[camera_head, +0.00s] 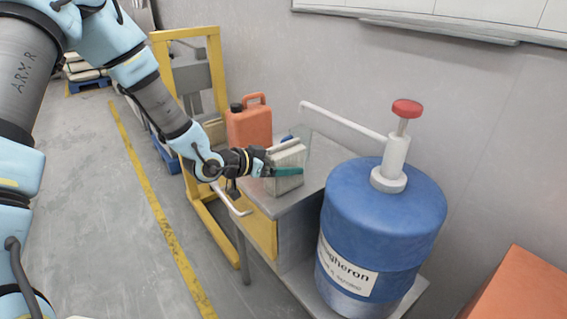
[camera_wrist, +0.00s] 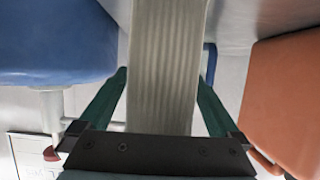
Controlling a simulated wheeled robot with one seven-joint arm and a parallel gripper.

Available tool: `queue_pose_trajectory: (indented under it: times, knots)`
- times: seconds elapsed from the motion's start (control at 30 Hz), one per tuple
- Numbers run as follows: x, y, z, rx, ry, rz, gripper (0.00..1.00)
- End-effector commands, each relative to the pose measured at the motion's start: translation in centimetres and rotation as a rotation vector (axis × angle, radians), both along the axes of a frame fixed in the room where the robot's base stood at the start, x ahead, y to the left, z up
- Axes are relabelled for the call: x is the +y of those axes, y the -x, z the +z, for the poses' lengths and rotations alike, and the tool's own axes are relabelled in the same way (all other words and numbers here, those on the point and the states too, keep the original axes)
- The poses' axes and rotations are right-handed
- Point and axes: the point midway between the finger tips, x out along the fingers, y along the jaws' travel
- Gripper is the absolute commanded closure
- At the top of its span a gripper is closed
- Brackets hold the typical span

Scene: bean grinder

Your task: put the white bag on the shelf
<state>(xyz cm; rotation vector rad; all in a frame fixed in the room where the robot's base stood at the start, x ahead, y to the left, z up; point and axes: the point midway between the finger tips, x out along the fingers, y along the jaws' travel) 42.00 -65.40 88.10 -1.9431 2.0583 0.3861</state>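The bag, a pale off-white, ribbed, upright block (camera_head: 287,158), stands on a grey metal bench top (camera_head: 322,160), near its front edge. In the wrist view the bag (camera_wrist: 165,70) runs up the middle between my two green fingers. My gripper (camera_head: 296,166) reaches it from the left, with one green finger along the near side; the other finger is hidden behind the bag. In the wrist view my gripper (camera_wrist: 162,75) straddles the bag, with narrow gaps visible beside it, so the fingers look open. I cannot pick out a separate shelf with certainty.
A blue drum (camera_head: 385,215) with a red-topped pump (camera_head: 398,150) stands right of the bag, its spout reaching over the bench. An orange canister (camera_head: 250,124) stands just behind. A yellow frame (camera_head: 220,70) is on the left. The floor (camera_head: 85,200) there is clear.

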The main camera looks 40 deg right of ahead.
Motion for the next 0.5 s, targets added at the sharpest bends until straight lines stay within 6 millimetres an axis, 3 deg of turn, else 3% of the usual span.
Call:
queue_pose_trajectory:
  times: [0.33, 0.5]
  knots:
    - [0.1, 0.0, 0.5, 0.0, 0.0, 0.001, 0.0]
    - [2.8, -0.3, 1.2, -0.002, -0.001, 0.004, 0.0]
